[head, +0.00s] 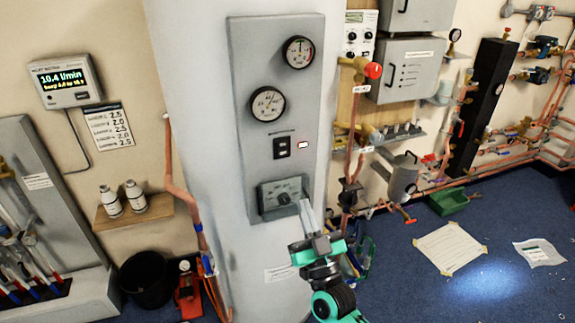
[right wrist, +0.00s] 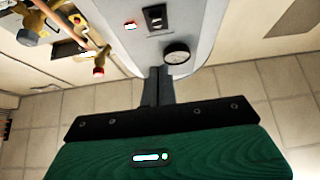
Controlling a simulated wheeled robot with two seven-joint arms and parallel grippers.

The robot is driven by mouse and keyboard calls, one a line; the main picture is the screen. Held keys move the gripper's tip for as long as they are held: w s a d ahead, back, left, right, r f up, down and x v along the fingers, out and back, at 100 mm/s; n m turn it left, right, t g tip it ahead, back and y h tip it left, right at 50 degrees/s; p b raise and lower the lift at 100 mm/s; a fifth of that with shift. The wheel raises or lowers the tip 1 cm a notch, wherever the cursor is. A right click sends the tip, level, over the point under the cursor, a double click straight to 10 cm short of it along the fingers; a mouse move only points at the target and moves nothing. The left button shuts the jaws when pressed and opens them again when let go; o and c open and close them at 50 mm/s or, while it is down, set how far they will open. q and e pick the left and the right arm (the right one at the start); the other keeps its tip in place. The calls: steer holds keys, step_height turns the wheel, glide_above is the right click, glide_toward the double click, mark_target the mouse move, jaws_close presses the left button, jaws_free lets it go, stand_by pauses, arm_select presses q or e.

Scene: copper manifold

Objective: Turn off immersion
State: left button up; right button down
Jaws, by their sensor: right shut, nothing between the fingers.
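A black rocker switch (head: 282,147) sits on the grey panel (head: 245,95) of the tall pale cylinder, with a small lit red-and-white indicator (head: 303,144) to its right. The switch also shows near the top of the right wrist view (right wrist: 155,18), beside the glowing indicator (right wrist: 130,25). Its label is too small to read. Below it on the panel is a dial box (head: 283,196) with a dark knob. My right gripper (head: 305,204) is shut and empty, its fingertips below the switch in the head view, by the dial box's right side. My left gripper is out of view.
Two round gauges (head: 268,104) (head: 298,52) sit above the switch. Copper pipes and a red-handled valve (head: 373,70) stand right of the cylinder. A black bin (head: 146,279) and a shelf with two bottles (head: 135,210) are at left.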

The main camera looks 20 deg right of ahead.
mark_target(283, 149)
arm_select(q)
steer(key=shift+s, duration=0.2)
arm_select(e)
steer(key=shift+r, duration=0.1)
